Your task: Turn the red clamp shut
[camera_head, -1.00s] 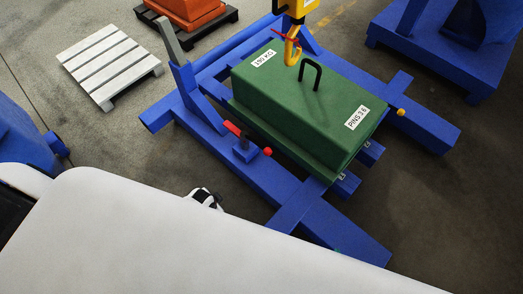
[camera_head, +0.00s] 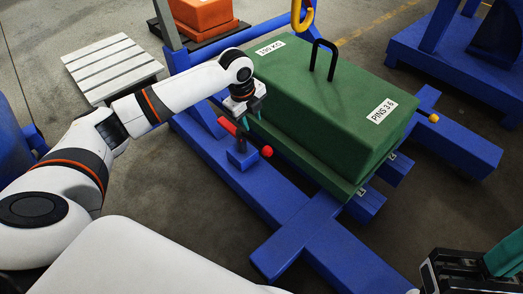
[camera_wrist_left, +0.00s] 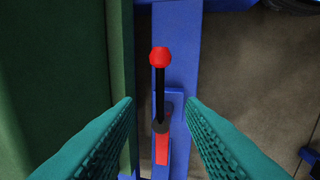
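The red clamp stands on a blue post of the blue frame, beside the green block. Its red ball (camera_head: 267,152) and red bar (camera_head: 228,126) show in the head view. In the left wrist view, the ball (camera_wrist_left: 160,57) tops a black lever (camera_wrist_left: 160,95), with a red part (camera_wrist_left: 162,150) below. My left gripper (camera_head: 249,110) is above the clamp. In the left wrist view, its teal fingers (camera_wrist_left: 159,104) are open, spread either side of the lever, with nothing held. My right gripper (camera_head: 495,262) shows only partly at the lower right edge.
The green block (camera_head: 330,100) with a black loop handle (camera_head: 320,58) sits close beside the clamp on the blue frame (camera_head: 300,235). A yellow hook (camera_head: 303,18) hangs above it. A pale pallet (camera_head: 110,65) and an orange block (camera_head: 203,13) lie behind.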

